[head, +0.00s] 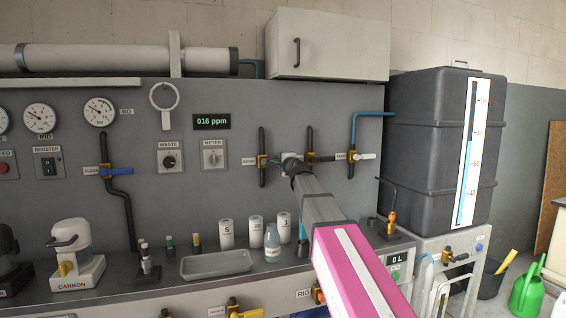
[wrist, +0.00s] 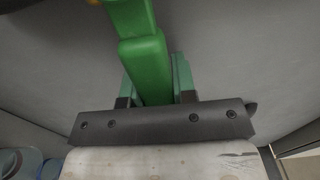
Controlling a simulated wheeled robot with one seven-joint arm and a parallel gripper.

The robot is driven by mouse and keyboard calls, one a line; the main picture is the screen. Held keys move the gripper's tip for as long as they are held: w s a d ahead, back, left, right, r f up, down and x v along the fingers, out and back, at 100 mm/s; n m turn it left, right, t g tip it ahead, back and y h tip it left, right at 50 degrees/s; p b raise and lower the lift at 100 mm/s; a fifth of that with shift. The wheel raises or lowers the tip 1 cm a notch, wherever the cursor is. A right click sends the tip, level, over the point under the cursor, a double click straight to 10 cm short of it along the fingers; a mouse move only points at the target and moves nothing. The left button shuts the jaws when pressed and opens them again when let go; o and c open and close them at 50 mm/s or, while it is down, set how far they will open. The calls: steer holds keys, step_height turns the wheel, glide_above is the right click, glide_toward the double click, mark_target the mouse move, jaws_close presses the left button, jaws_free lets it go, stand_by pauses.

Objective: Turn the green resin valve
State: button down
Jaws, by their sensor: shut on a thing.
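The green resin valve handle (wrist: 144,62) runs down the middle of the wrist view, between the two fingers of my gripper (wrist: 156,78). My gripper is shut on the handle. In the head view the green valve (head: 274,161) shows only as a small piece on the dark vertical pipe beside the resin label. The end of my gripper (head: 288,163) hides the rest of the handle there. My arm reaches to it from the lower right.
A white-handled valve (head: 364,156) is on a pipe to the right, and a blue-handled one (head: 118,171) is far left. Cups (head: 256,232), a bottle (head: 272,244) and a metal tray (head: 216,264) stand on the counter below. A black tank (head: 427,160) stands at right.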

steer(key=shift+f, duration=0.1)
steer(key=c, duration=0.9)
jaws_free()
steer(key=v, duration=1.1)
steer(key=shift+w, duration=0.1)
